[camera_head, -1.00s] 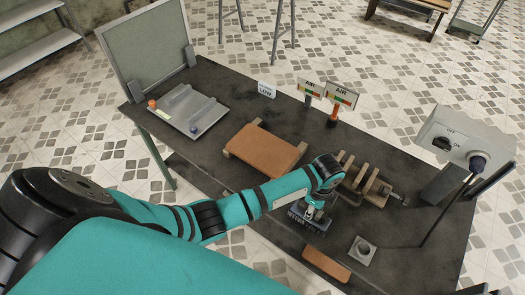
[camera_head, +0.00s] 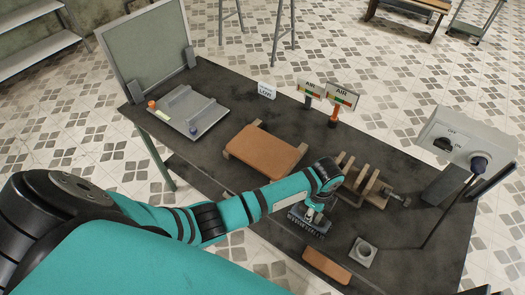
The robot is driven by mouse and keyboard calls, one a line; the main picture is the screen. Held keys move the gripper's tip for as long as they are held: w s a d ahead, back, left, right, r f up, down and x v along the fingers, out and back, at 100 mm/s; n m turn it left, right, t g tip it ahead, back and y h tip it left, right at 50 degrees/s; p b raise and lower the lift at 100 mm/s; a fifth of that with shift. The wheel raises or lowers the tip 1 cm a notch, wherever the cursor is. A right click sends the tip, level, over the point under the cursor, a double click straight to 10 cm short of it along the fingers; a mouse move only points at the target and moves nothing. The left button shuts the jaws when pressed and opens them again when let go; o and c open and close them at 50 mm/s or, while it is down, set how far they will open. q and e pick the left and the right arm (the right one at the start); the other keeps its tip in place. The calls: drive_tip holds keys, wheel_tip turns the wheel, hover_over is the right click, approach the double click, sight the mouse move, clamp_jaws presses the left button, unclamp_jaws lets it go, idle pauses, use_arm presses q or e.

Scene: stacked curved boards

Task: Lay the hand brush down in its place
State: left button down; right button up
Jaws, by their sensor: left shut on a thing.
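My left gripper (camera_head: 314,214) is over the right half of the dark workbench (camera_head: 225,88), pointing down. It is shut on a dark brush-like piece with a ribbed lower edge, which I take for the hand brush (camera_head: 304,225). The brush is low over the bench near its front edge; I cannot tell whether it touches the top. My wrist hides part of it. No marked place for the brush can be made out clearly. My right gripper is not in view.
A curved brown board on a frame (camera_head: 265,151) lies left of the gripper, and a slatted wooden rack (camera_head: 367,184) behind it. A brown block (camera_head: 327,266) and a grey square holder (camera_head: 363,252) lie to the front right. A control box (camera_head: 465,138) stands at right.

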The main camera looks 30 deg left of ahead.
use_arm(q)
drive_tip(key=c, duration=1)
unclamp_jaws()
wheel_tip(320, 180, up, 12)
drive_tip(key=shift+f, duration=0.1)
